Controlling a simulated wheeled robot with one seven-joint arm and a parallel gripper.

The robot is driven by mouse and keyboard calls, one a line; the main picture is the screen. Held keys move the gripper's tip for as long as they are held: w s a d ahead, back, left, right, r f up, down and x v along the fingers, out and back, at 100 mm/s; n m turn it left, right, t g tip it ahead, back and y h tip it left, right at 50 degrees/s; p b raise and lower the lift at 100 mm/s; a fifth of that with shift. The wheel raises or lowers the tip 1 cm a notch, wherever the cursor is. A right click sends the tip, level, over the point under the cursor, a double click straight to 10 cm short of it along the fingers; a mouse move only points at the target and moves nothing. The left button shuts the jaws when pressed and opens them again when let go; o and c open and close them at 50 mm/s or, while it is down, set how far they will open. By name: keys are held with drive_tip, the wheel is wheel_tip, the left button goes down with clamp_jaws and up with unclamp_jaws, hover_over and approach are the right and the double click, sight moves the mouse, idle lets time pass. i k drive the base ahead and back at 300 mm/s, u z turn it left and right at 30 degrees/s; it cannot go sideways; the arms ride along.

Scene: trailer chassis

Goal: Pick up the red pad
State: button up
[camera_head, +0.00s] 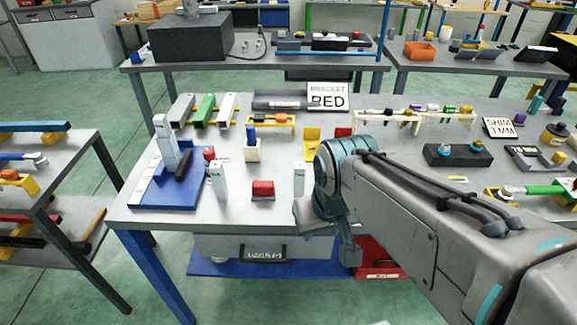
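A small red block (263,187) with a grey lower front sits on the workbench near its front edge; it may be the red pad. A pale upright block (219,181) stands to its left and another pale upright piece (299,178) to its right, both apart from it. Another red piece (343,132) shows partly behind my arm, beside a yellow bracket. My arm comes in from the right, and its wrist end is just right of the red block, over the bench's front edge. I cannot make out my fingertips clearly or whether they hold anything.
A blue fixture (168,193) with a tall grey upright stands at the bench's left. A red box (379,262) is below the front edge.

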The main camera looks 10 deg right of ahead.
sight(261, 190)
drive_tip(key=z, duration=0.4)
drive_tip(key=i, duration=0.65)
drive_tip(key=u, duration=1.55)
drive_tip(key=k, duration=0.6)
drive_tip(key=z, duration=0.45)
drive_tip(key=i, duration=0.45)
drive_tip(key=u, duration=0.05)
